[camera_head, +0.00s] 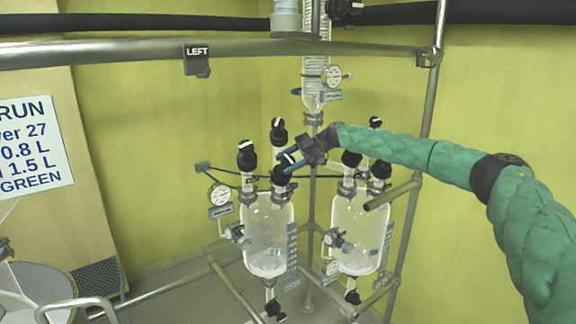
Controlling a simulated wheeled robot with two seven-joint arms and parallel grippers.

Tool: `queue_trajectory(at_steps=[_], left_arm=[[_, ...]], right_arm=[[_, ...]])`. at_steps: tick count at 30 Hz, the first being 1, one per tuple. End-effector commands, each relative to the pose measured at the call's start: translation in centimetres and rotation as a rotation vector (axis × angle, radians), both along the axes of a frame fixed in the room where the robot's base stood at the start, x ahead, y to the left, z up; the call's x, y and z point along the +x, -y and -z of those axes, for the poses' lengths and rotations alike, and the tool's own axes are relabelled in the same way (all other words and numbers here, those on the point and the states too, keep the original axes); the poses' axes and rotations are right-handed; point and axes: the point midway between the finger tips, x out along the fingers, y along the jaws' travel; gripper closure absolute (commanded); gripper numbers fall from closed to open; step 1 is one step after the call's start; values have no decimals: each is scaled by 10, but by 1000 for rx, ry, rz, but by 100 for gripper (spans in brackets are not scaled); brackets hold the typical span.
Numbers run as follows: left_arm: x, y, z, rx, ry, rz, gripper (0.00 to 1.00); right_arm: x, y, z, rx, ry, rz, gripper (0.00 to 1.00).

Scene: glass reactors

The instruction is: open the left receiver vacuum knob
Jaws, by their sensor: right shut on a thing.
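The left receiver (267,235) is a clear glass vessel hanging in the metal frame, with several black knobs on its top necks. One black knob (247,160) stands at its left neck and another (278,133) rises at the back. My right gripper (288,165), on the green-sleeved arm from the right, reaches over to the left receiver's right neck. Its blue fingers are shut on the black knob (280,176) there. The fingers partly hide this knob, and its turn position cannot be told. My left gripper is out of view.
The right receiver (360,235) stands close by, its black knobs (351,158) just under my right arm. A round gauge (220,195) is left of the left receiver. A metal pot (40,285) is at lower left.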

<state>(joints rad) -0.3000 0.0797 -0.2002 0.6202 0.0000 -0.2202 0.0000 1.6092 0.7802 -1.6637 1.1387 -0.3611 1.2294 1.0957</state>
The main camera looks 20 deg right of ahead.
Motion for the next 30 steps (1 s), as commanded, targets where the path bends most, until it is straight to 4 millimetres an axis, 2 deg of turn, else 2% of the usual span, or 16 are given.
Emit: queue_trajectory(at_steps=[12, 30], left_arm=[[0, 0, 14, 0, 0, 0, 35], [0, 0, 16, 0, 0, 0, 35]], right_arm=[[1, -1, 0, -113, 42, -212, 78], [0, 0, -1, -141, 53, -264, 78]])
